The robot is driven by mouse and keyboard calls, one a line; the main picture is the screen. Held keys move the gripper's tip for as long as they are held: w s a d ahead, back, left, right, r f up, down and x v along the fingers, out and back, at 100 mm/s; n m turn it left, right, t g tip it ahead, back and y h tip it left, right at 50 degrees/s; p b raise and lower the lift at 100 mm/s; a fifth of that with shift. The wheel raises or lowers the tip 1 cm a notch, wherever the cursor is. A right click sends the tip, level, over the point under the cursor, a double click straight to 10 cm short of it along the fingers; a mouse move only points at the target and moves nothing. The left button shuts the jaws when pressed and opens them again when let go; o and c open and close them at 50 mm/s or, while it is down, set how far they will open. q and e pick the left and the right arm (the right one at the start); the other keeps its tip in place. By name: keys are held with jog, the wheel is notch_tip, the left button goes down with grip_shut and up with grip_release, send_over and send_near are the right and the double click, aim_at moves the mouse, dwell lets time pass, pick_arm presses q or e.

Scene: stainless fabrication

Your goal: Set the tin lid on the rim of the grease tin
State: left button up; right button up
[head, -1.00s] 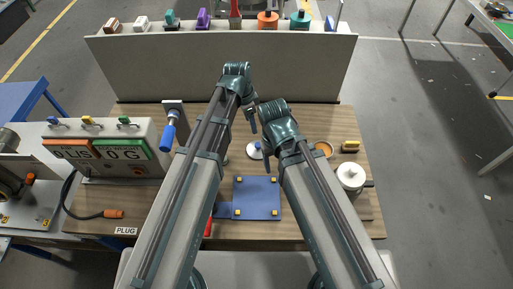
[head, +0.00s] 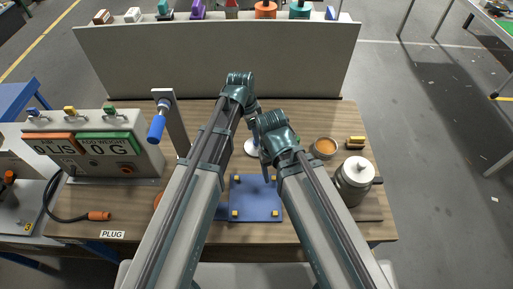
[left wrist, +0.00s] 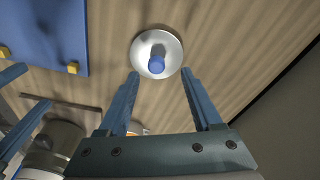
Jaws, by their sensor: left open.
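The tin lid (left wrist: 150,44) is a pale round disc with a blue knob, lying on the wooden bench. In the head view the lid (head: 251,148) is partly hidden by my arms. My left gripper (left wrist: 160,76) is open and empty above the bench, its fingertips beside the lid's near edge in the picture, not around the knob. The grease tin (head: 323,148), a small round tin with orange-brown contents, stands open right of my right arm. My right gripper (left wrist: 35,86) shows two separated fingers at the left wrist view's left edge; in the head view it is mostly hidden.
A blue plate (head: 257,198) with yellow corner pieces lies near the lid. A control box (head: 95,148) and blue-handled post (head: 170,120) are left. A panel (head: 215,60) closes the back.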

pick_arm(q)
jog(key=f+b, duration=0.2)
jog(key=d+f+b, duration=0.1)
jog(key=f+b, duration=0.1)
jog(key=shift+f, duration=0.4)
pick_arm(e)
notch_tip(320, 180, down, 5)
jog(key=shift+r, duration=0.15)
pick_arm(q)
jog(key=shift+s+r, duration=0.1)
pick_arm(e)
jog(key=shift+r, duration=0.1)
pick_arm(q)
jog(key=shift+c, duration=0.2)
grip_shut()
